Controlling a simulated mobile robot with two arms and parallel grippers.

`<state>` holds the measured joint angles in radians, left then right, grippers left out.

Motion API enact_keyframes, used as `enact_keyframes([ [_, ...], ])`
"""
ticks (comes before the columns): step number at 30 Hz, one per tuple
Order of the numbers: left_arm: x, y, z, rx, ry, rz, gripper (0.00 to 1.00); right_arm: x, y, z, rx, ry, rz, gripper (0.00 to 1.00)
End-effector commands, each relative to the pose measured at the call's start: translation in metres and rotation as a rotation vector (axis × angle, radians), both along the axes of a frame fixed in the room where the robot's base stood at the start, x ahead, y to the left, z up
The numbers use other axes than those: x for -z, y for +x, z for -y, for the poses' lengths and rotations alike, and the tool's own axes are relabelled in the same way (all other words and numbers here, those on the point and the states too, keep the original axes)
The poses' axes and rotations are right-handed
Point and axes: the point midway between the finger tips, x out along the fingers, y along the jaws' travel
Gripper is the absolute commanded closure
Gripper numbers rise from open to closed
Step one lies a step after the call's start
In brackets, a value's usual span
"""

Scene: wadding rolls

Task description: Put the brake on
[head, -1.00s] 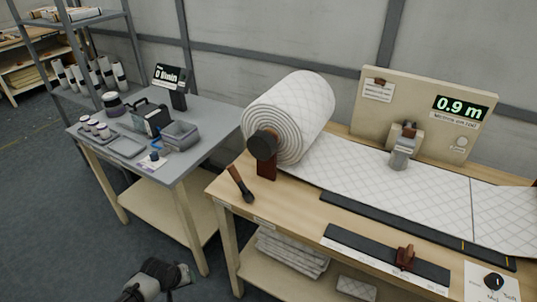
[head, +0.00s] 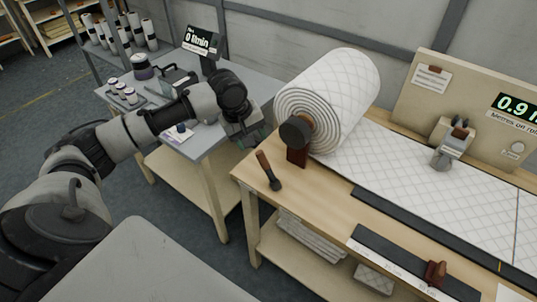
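A lever with a brown handle and dark pivot (head: 269,172) stands tilted at the front left corner of the wooden bench (head: 325,200), its handle leaning up and left. It looks like the brake. Behind it a quilted white wadding roll (head: 346,92) sits on a dark-capped axle with a brown support (head: 297,156). My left gripper (head: 254,138) hangs in front of the grey table's right end, above and left of the lever and apart from it. Its fingers are small and dark here, so their opening is unclear. My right gripper is not in view.
The grey side table (head: 214,144) holds jars, a bin and a display (head: 202,40). Wadding runs right from the roll under a counter device (head: 452,140), before a board reading 0.9 m. A black rail with a brown slider (head: 434,273) lies along the bench front.

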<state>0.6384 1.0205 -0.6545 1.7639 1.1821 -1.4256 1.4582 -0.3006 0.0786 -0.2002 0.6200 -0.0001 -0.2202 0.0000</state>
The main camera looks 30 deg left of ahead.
Motion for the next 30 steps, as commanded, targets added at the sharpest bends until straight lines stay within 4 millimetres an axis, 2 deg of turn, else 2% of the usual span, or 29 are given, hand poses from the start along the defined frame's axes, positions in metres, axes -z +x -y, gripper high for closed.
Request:
enact_keyframes([
  [5,0.011,0.003,0.001,-0.013,-0.004,-0.008,0.47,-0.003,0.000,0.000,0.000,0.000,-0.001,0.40],
  [15,0.072,0.017,0.011,-0.012,-0.004,-0.006,0.47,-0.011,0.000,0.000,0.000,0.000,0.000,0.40],
  [19,0.089,0.022,0.014,-0.011,-0.003,-0.005,0.47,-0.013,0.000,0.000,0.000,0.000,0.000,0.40],
  [24,0.100,0.024,0.015,-0.011,-0.001,-0.003,0.47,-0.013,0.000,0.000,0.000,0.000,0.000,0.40],
  [30,0.101,0.025,0.016,-0.010,-0.002,-0.002,0.47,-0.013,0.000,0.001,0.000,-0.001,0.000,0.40],
])
